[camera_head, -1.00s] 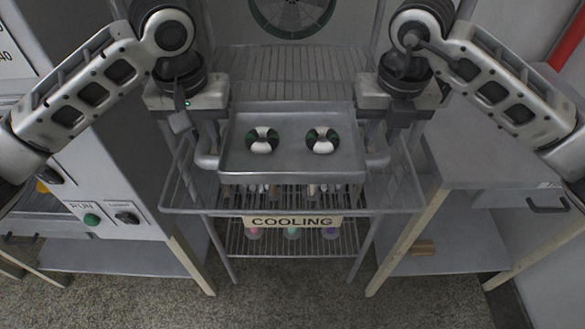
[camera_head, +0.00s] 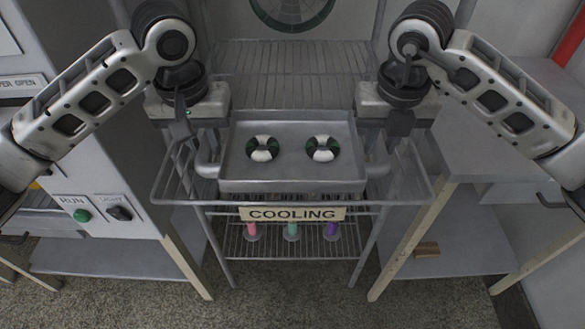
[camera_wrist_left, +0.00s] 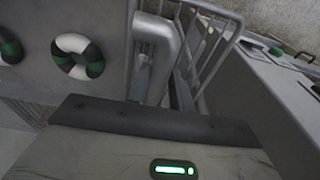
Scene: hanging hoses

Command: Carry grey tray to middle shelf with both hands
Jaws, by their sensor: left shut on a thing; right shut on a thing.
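The grey tray (camera_head: 292,178) is held level in front of me, above the wire cooling rack. Two black, white and green rings lie in it, a left ring (camera_head: 262,148) and a right ring (camera_head: 322,149). My left gripper (camera_head: 207,150) is shut on the tray's left handle. My right gripper (camera_head: 378,150) is shut on its right handle. The fingertips are largely hidden. The middle shelf of the rack is partly hidden under the tray; I cannot tell whether the tray touches the rack.
The rack's front carries a COOLING sign (camera_head: 292,214). A panel with a green RUN button (camera_head: 82,215) stands at left. A table (camera_head: 480,170) stands at right, with a brown block (camera_head: 427,248) on its lower shelf.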

